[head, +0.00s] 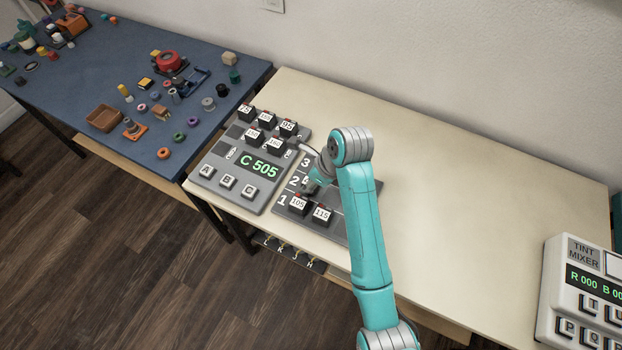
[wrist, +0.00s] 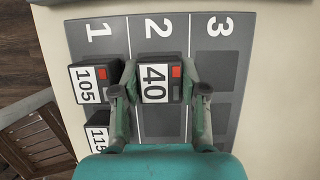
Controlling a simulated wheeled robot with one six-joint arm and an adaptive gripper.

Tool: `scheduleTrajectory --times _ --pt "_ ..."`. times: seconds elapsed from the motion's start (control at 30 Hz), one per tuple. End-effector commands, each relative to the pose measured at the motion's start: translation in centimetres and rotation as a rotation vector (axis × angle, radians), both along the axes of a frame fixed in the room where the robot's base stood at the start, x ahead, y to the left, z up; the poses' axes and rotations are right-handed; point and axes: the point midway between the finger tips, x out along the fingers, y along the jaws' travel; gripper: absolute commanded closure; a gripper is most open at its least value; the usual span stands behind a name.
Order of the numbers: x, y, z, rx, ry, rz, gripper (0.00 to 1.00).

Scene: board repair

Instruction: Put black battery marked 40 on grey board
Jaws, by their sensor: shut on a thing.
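The black battery marked 40 (wrist: 154,84) is between the fingers of my gripper (wrist: 159,75), which is shut on it. In the wrist view, it is over column 2 of the grey board (wrist: 173,22), which is marked 1, 2 and 3. I cannot tell whether it touches the board. In the head view, my gripper (head: 313,186) is over the board (head: 334,227), and the arm hides the battery and part of the board. Batteries marked 105 (wrist: 90,84) and 115 (wrist: 98,134) stand in column 1, to the left of the held one.
A grey panel (head: 220,173) with a C 505 display and several black batteries on top adjoins the board's left. A blue table (head: 90,90) with many small parts stands farther left. A tint mixer (head: 583,290) is at the right. The pale table's middle (head: 460,180) is clear.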

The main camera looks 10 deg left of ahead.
Motion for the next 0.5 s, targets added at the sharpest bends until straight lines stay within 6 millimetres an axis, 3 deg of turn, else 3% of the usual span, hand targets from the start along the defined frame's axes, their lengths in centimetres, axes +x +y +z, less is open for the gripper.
scheduleTrajectory --times 0.17,0.2,0.27,0.3,0.5 --pt "0.00 0.01 -0.22 0.000 0.000 0.000 0.95" --pt "0.01 0.00 -0.19 0.000 0.000 0.000 0.47" --pt "0.01 0.01 -0.19 0.000 0.000 0.000 0.32" --pt "0.01 0.01 -0.19 0.000 0.000 0.000 0.28" --pt "0.00 0.00 -0.19 0.000 0.000 0.000 0.28"
